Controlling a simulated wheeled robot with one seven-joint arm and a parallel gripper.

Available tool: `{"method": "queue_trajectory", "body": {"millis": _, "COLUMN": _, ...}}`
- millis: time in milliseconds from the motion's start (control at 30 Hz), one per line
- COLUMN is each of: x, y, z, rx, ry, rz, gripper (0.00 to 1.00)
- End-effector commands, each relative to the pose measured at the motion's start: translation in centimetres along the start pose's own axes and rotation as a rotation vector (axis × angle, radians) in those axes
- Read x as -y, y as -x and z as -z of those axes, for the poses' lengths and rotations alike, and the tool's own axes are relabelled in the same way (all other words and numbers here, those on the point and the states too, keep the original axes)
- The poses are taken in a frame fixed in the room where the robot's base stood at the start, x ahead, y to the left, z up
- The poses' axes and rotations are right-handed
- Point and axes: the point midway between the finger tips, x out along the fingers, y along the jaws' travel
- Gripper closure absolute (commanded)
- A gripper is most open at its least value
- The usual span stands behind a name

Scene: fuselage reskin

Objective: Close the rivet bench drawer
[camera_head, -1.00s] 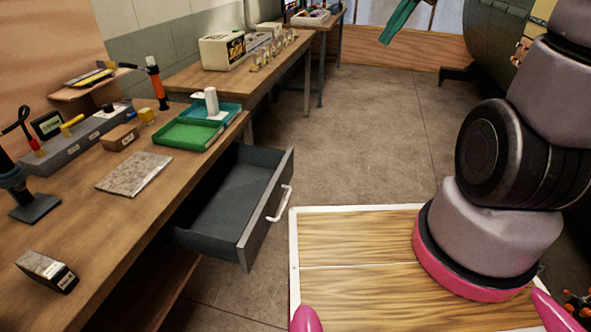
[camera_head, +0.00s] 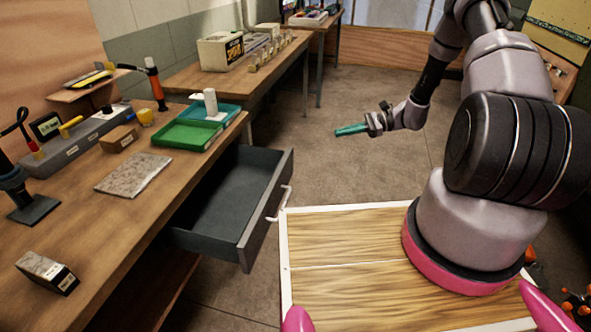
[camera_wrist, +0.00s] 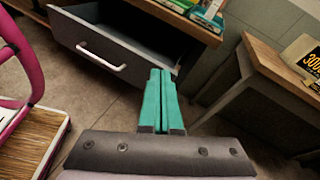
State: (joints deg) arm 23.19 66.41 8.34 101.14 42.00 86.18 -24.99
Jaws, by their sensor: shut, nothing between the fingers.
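The rivet bench drawer (camera_head: 225,205) is a dark grey open box pulled well out from under the wooden bench. Its front panel has a white bar handle (camera_head: 279,204). My gripper (camera_head: 340,131) has teal fingers and is shut and empty. In the head view it is over the floor, to the right of the drawer and apart from it. In the wrist view the shut fingers (camera_wrist: 159,75) point toward the drawer (camera_wrist: 105,40), and the white handle (camera_wrist: 100,57) is left of the fingertips. The drawer's inside looks empty in the head view.
The wooden bench (camera_head: 80,235) carries a green tray (camera_head: 185,135), a grey plate (camera_head: 133,173) and tools. A second bench (camera_head: 200,78) with a yellow-white box (camera_head: 220,51) stands behind. The floor (camera_head: 335,175) right of the drawer is clear.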

Motion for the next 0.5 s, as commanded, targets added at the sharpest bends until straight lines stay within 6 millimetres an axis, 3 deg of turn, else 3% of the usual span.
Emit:
{"method": "queue_trajectory", "body": {"millis": 33, "x": -0.9, "y": -0.6, "z": 2.4, "rx": 0.035, "ry": -0.048, "rz": 0.041, "gripper": 1.00}}
{"method": "queue_trajectory", "body": {"millis": 200, "x": -3.2, "y": -2.4, "z": 8.8, "rx": 0.131, "ry": -0.176, "rz": 0.186, "gripper": 1.00}}
{"method": "queue_trajectory", "body": {"millis": 333, "x": -5.0, "y": -3.5, "z": 12.4, "rx": 0.181, "ry": -0.248, "rz": 0.275, "gripper": 1.00}}
{"method": "queue_trajectory", "body": {"millis": 500, "x": -6.2, "y": -4.2, "z": 14.6, "rx": 0.210, "ry": -0.293, "rz": 0.337, "gripper": 1.00}}
